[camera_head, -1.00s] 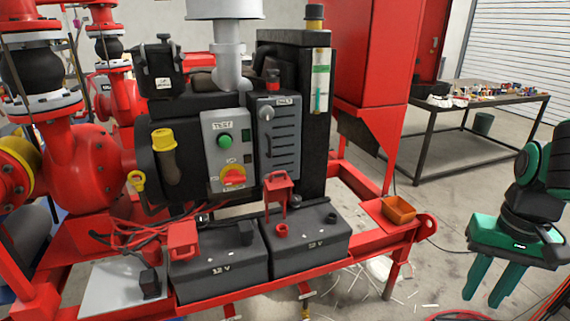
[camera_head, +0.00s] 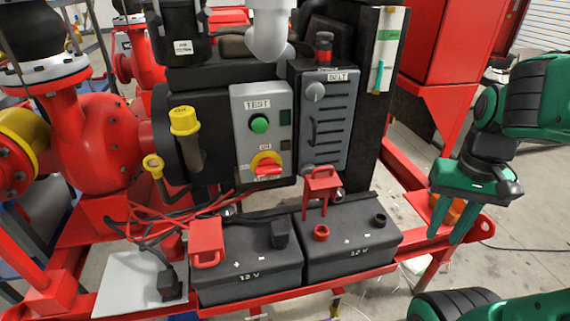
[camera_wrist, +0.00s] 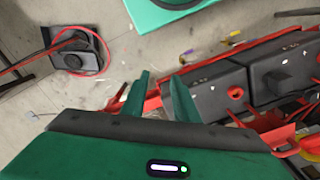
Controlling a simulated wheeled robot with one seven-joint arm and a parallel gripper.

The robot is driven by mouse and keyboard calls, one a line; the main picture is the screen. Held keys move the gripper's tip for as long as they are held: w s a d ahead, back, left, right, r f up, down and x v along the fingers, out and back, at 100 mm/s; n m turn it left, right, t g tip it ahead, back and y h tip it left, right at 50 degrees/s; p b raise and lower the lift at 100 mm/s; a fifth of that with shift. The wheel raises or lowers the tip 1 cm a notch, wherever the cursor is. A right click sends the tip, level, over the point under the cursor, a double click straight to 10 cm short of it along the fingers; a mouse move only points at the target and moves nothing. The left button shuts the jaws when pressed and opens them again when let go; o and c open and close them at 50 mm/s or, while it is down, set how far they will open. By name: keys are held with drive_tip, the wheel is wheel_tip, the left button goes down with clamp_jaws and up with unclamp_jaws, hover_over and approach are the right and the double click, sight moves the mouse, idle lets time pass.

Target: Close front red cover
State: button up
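Two black 12 V batteries stand side by side on the red skid frame. On the right battery (camera_head: 352,240), a red cover (camera_head: 321,183) stands raised behind an exposed red terminal (camera_head: 321,232). A second red cover (camera_head: 206,240) sits low at the left end of the left battery (camera_head: 248,265). I cannot tell which cover is the front one. My gripper (camera_head: 447,232) is open and empty, fingers down, to the right of the right battery and apart from both covers. In the wrist view the open gripper (camera_wrist: 158,82) is left of the batteries; a red terminal (camera_wrist: 235,93) shows.
The TEST panel (camera_head: 262,135) and BELT panel (camera_head: 325,120) rise behind the batteries. Red cables (camera_head: 150,222) lie at left. Floor at the right is open.

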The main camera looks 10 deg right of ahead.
drive_tip(key=shift+w, duration=0.15)
drive_tip(key=w+a+f+n+y, duration=0.3)
drive_tip(key=w+n, duration=0.1)
drive_tip(key=w, duration=0.1)
drive_tip(key=w+a+f+n+g+y, duration=0.1)
drive_tip(key=w+a+f+n+y, duration=0.1)
drive_tip(key=w+f+n+y, duration=0.1)
drive_tip(key=w+a+f+n+y, duration=0.2)
drive_tip(key=w+a+f+n, duration=0.1)
drive_tip(key=w+n, duration=0.2)
drive_tip(key=shift+w+a+f+n+g+y, duration=0.15)
drive_tip(key=shift+w+y, duration=0.05)
drive_tip(key=shift+w, duration=0.3)
drive_tip(key=shift+w+a+f+n+g+y, duration=0.1)
drive_tip(key=shift+w+a+n+g+y, duration=0.1)
drive_tip(key=shift+w, duration=0.3)
drive_tip(key=w+n+t+y, duration=0.1)
drive_tip(key=w+n+y, duration=0.1)
drive_tip(key=w+y, duration=0.1)
drive_tip(key=n+y, duration=0.6)
drive_tip(key=n, duration=0.3)
approach(319, 169)
drive_tip(key=a, duration=0.2)
drive_tip(key=shift+m+t, duration=0.35)
drive_tip(key=shift+t, duration=0.1)
drive_tip(key=a, duration=1.1)
drive_tip(key=shift+f, duration=0.3)
